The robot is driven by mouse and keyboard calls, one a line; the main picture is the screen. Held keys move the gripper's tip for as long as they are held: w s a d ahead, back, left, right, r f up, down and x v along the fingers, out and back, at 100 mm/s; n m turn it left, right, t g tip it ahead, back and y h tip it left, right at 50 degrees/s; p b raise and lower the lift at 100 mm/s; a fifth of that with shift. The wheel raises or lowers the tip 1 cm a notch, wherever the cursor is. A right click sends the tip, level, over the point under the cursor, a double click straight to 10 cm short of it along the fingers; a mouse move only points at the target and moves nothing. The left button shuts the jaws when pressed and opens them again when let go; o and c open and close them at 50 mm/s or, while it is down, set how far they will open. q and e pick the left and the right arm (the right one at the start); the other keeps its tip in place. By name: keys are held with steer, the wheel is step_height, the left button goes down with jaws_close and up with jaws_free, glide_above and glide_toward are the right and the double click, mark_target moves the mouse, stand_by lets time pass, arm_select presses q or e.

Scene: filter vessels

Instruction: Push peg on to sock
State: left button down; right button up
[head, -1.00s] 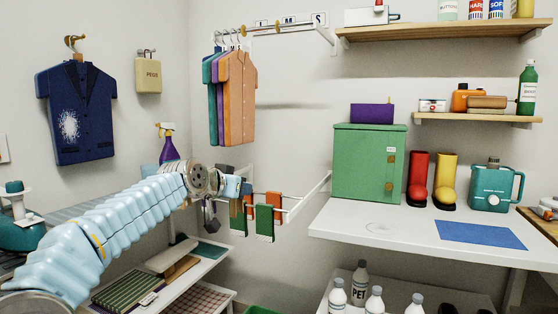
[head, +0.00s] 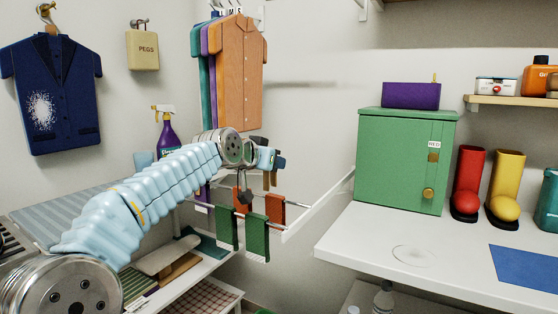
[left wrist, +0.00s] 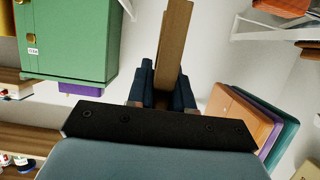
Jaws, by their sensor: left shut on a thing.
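My left gripper (head: 272,158) comes in from the left and is shut on a brown wooden peg, which shows clearly between the dark blue fingers in the left wrist view (left wrist: 174,45). Several socks hang from a rail just below the gripper: green ones (head: 227,228) and (head: 258,240), orange ones (head: 275,208) and (head: 242,200), and a purple one (head: 203,195) at the left. The gripper appears above the socks; its exact distance from them cannot be told. My right gripper is not in view.
A green cabinet (head: 400,165) stands on the white worktop (head: 350,240) at the right, beside red and yellow boots. Shirts (head: 240,70) hang above the gripper. A bag marked PEGS (head: 143,50) hangs on the wall. A purple spray bottle (head: 166,135) stands behind my arm.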

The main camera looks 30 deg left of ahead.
arm_select(q)
steer(key=shift+s, duration=0.8)
steer(key=shift+s+a, duration=0.1)
steer(key=shift+s, duration=0.3)
steer(key=shift+s+a+f+b, duration=0.15)
steer(key=shift+s+b, duration=0.75)
steer(key=shift+s, duration=0.65)
steer(key=shift+s+a+r+b, duration=0.1)
steer(key=shift+s+b, duration=0.75)
steer(key=shift+s, duration=0.65)
step_height(320, 180, down, 4)
steer(key=b, duration=0.3)
steer(key=shift+r, duration=0.25)
steer(key=shift+f+b, duration=1.8)
steer(key=shift+f, duration=0.1)
steer(key=c, duration=0.9)
jaws_free()
steer(key=shift+c, duration=0.2)
